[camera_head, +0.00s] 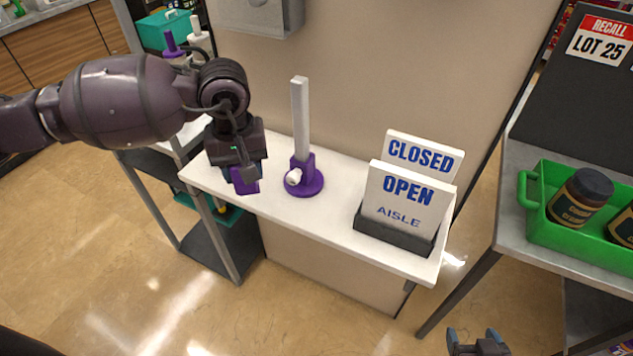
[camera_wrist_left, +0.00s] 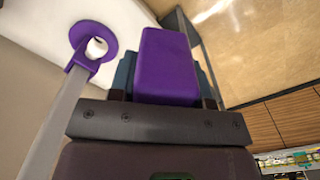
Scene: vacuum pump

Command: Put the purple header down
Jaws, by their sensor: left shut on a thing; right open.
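The purple header (camera_head: 245,181) is a small purple block. My left gripper (camera_head: 238,170) is shut on it and points down over the left part of the white shelf (camera_head: 345,228), near its front edge. The left wrist view shows the header (camera_wrist_left: 168,65) between the fingers. I cannot tell whether it touches the shelf. To its right, apart from it, a pump with a round purple base (camera_head: 304,184) and a tall white post (camera_head: 299,115) stands upright on the shelf. My right gripper (camera_head: 478,343) is open and empty at the bottom edge, low in front.
OPEN and CLOSED signs (camera_head: 408,195) stand in a dark holder on the shelf's right end. A grey table at right bears a green crate (camera_head: 572,242) with dark jars. A cart with a teal bin (camera_head: 160,30) stands at left. Bare shelf lies between pump and signs.

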